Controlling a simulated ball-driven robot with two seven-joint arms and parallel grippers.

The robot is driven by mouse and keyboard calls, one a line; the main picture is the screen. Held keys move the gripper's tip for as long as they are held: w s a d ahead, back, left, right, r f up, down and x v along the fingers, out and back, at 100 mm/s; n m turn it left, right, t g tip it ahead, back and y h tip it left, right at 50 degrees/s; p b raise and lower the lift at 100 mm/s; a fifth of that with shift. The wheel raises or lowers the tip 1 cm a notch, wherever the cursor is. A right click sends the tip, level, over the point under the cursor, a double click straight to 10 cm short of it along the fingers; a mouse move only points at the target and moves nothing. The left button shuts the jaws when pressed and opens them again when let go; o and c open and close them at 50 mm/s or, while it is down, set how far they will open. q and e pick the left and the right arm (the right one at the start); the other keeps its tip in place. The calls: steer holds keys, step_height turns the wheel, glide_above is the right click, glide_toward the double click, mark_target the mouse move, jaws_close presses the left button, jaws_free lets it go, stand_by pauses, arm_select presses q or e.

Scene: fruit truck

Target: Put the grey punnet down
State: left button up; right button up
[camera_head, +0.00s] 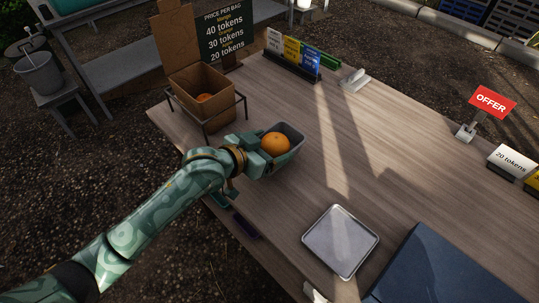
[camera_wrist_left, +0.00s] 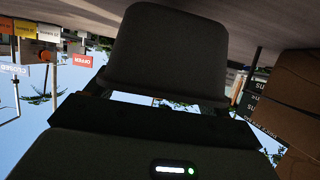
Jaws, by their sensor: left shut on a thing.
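The grey punnet (camera_head: 286,159) is at the left part of the wooden table (camera_head: 385,150), upright, with an orange (camera_head: 275,144) in it. My left gripper (camera_head: 259,160) is shut on the punnet's near left side. In the left wrist view, the picture is upside down; the punnet (camera_wrist_left: 167,55) fills the upper middle, dark and close to the table surface. I cannot tell whether its base touches the table. The gripper's fingertips are partly hidden by the punnet and the hand. My right gripper is not in view.
A cardboard box (camera_head: 205,92) in a wire stand is left of the punnet, below a price board (camera_head: 224,32). A card rack (camera_head: 290,62) stands behind. A metal tray (camera_head: 341,241) and a dark blue box (camera_head: 432,270) are nearer. The table's middle is clear.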

arm_select(q)
step_height(320, 180, down, 3)
steer(key=shift+f+b, duration=0.1)
steer(key=shift+b, duration=0.45)
steer(key=shift+r, duration=0.2)
steer(key=o, duration=0.9)
steer(key=shift+f, duration=0.15)
steer(key=shift+o, duration=0.2)
steer(key=shift+s+a+r+p, duration=0.2)
steer(key=shift+s+r+p, duration=0.1)
steer(key=shift+r+p, duration=0.1)
steer(key=p+v, duration=0.4)
steer(key=v, duration=0.7)
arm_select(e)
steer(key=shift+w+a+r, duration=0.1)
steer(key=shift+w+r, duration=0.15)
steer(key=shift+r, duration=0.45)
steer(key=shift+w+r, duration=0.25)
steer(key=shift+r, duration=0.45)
arm_select(q)
steer(key=shift+s, duration=0.1)
